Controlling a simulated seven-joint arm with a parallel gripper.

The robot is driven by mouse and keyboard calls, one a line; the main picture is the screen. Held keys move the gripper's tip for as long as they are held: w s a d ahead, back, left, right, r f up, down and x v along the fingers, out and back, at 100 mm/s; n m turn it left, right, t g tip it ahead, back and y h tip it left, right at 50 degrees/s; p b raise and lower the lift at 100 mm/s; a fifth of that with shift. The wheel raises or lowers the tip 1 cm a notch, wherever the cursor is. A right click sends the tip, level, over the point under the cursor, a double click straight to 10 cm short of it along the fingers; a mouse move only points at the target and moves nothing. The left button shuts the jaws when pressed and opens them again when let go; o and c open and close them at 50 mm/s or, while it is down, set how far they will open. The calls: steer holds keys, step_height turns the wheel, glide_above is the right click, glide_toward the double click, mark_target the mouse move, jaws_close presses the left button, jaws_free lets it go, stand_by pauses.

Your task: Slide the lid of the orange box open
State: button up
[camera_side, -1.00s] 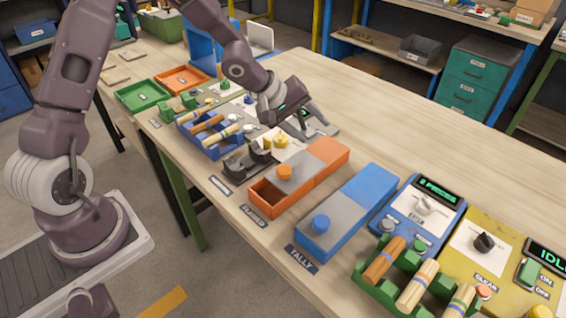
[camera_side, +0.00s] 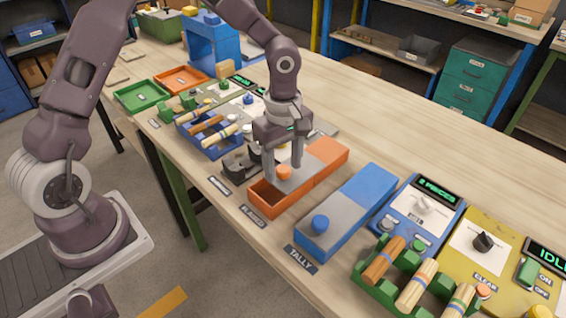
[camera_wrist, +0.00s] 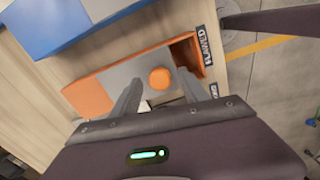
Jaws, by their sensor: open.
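The orange box (camera_side: 327,165) stands on the table behind the FLAWED label. Its grey lid (camera_side: 297,182) has a round orange knob (camera_side: 284,173) and covers the middle. The box's near end is uncovered and shows an empty-looking recess. My gripper (camera_side: 284,170) points down over the lid, with its fingers at the knob. In the wrist view the fingers are apart, and the knob (camera_wrist: 160,78) shows just beyond their tips, roughly between them. I cannot tell whether a finger touches it.
A blue box (camera_side: 365,192) with a grey lid and blue knob stands close to the right, behind the TALLY label. A dark holder (camera_side: 240,164) is close on the left. The table behind the boxes is clear.

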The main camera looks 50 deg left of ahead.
jaws_close()
stand_by(1.4)
